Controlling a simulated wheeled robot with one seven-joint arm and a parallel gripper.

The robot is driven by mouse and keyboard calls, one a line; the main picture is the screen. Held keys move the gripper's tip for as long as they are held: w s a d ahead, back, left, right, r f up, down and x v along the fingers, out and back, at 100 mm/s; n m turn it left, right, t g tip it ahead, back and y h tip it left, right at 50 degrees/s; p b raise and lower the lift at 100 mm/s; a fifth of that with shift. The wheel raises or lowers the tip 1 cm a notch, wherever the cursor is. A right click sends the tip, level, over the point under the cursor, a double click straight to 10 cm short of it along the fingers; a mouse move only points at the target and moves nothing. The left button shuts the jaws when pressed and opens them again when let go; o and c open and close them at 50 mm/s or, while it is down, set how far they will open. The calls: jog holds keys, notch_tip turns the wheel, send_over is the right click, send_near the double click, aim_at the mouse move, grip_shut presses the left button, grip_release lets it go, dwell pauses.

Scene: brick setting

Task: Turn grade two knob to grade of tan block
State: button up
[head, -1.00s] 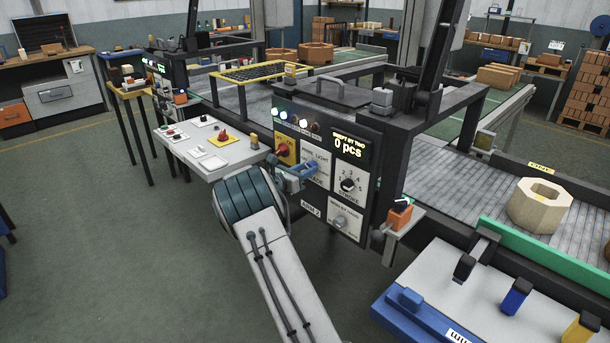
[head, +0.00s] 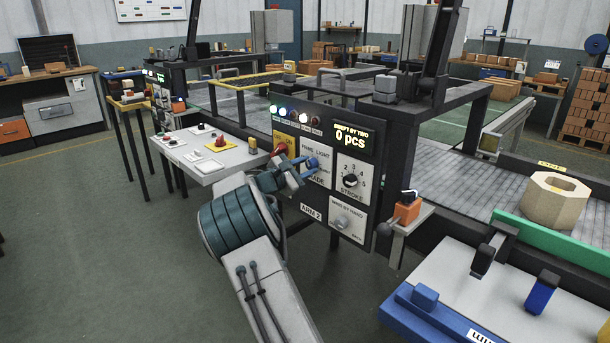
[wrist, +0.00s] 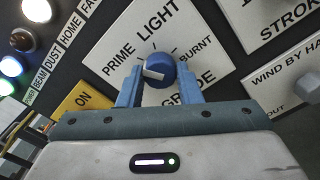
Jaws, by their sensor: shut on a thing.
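The grade knob (wrist: 160,66) is round and blue with a white mark on the left of its face. Its white plate (wrist: 205,48) reads PRIME, LIGHT and BURNT. My gripper (wrist: 158,88) has a blue finger on each side of the knob and is shut on it. In the head view the knob (head: 312,162) is partly hidden by my gripper (head: 303,168), on the front of the black panel marked ARM 2. The tan block (head: 550,203), eight-sided with a hole in its top, sits on the roller conveyor at the right.
A red knob on a yellow ON plate (head: 286,147) is just left of my gripper. The stroke knob (head: 350,180) and wind-by-hand knob (head: 342,222) are to the right. A side table (head: 205,170) stands at the left, an orange box (head: 407,211) at the right.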

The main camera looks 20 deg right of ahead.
jog(key=shift+m, duration=0.3)
jog(key=o, duration=1)
jog(key=shift+c, duration=0.2)
jog(key=v, duration=1.4)
jog(key=shift+d+r, duration=0.1)
jog(key=shift+d, duration=0.05)
